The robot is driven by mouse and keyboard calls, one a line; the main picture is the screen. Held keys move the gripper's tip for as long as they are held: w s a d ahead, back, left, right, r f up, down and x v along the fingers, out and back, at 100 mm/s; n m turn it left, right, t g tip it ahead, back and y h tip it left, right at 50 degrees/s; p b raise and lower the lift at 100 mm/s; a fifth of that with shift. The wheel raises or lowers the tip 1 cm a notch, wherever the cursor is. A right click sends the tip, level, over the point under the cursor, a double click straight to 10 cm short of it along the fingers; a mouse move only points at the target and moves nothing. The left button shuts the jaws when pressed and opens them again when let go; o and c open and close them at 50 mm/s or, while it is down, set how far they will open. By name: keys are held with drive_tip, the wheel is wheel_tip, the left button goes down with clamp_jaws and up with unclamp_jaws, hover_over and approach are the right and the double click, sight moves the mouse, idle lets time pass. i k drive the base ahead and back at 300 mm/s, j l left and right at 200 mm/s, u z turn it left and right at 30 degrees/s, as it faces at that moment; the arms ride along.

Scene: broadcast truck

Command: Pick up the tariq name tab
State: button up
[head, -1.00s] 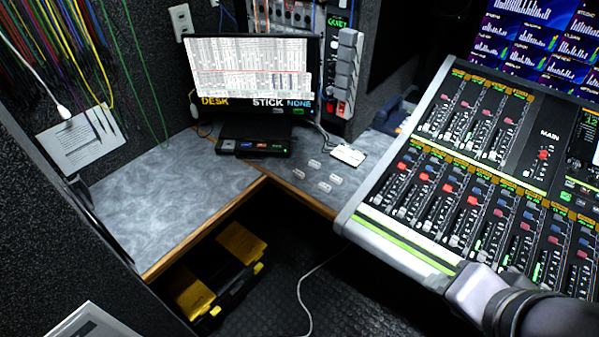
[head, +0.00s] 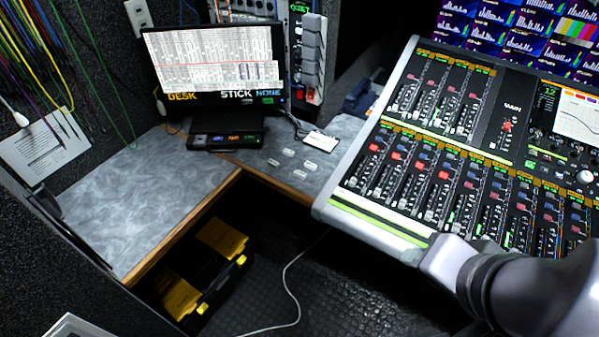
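Several small white tabs lie loose on the grey marbled desk (head: 155,190), in front of the monitor and to its right. One tab (head: 288,152) is at the back, one tab (head: 273,162) at the left, one tab (head: 310,166) at the right and one tab (head: 300,175) nearest the front. Their lettering is too small to read, so I cannot tell which is the tariq name tab. Part of my arm shows at the lower right, over the mixing console's corner. My gripper's fingers are not in view.
A monitor (head: 210,70) and a black box (head: 225,140) stand behind the tabs. A pale card (head: 320,141) lies beside them. The mixing console (head: 375,235) borders the right side. A yellow-black toolbox (head: 225,237) and a white cable (head: 287,280) are on the floor below.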

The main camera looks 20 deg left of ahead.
sight(300, 174)
drive_tip(key=i+j+u, duration=0.2)
drive_tip(key=i+u, duration=0.3)
drive_tip(key=i+j+u, duration=0.1)
drive_tip(key=i+u, duration=0.2)
drive_tip(key=u, duration=0.2)
drive_tip(key=k, duration=0.35)
drive_tip(key=i+j+z, duration=0.1)
drive_tip(key=j, duration=0.25)
drive_tip(key=i+j+z, duration=0.15)
drive_tip(key=i+j, duration=0.15)
drive_tip(key=i+j+z, duration=0.1)
drive_tip(key=j, duration=0.3)
drive_tip(key=i, duration=0.1)
